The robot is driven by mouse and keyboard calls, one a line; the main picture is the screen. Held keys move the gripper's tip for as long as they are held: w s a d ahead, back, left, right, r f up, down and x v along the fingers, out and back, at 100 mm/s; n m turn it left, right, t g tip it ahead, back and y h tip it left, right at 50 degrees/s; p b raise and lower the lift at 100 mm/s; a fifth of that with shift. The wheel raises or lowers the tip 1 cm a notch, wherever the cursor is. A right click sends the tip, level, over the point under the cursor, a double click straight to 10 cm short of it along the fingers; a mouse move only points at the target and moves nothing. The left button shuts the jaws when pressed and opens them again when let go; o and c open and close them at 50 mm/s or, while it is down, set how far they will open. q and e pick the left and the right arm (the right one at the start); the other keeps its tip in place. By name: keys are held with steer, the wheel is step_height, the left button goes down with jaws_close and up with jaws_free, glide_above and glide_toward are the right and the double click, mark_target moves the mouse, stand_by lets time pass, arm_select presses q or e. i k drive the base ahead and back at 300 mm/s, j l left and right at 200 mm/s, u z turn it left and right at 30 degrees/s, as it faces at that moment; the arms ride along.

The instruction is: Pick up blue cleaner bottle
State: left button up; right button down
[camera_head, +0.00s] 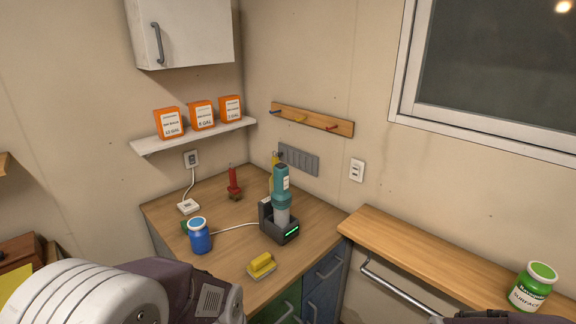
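A blue bottle (200,238) with a pale top stands upright on the left part of the wooden corner counter (225,211). It looks like a squat jar, and its label cannot be read. My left arm shows large at the bottom left, in front of and below the bottle, apart from it in the picture. The fingers of my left gripper do not show. Only a dark bit of my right arm shows at the bottom right edge, and its gripper is out of view. Nothing is seen held.
A teal tool stands in a black charger (281,229) right of the bottle. A yellow sponge or brush (262,265) lies at the counter's front. A red item (234,183) stands behind. A green jar (533,287) is on the right ledge. A white cord runs beside the bottle.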

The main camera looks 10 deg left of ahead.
mark_target(199, 233)
steer(key=i+j+u, duration=0.1)
steer(key=u, duration=1.3)
steer(key=i+l+u, duration=0.25)
steer(key=i+u, duration=0.15)
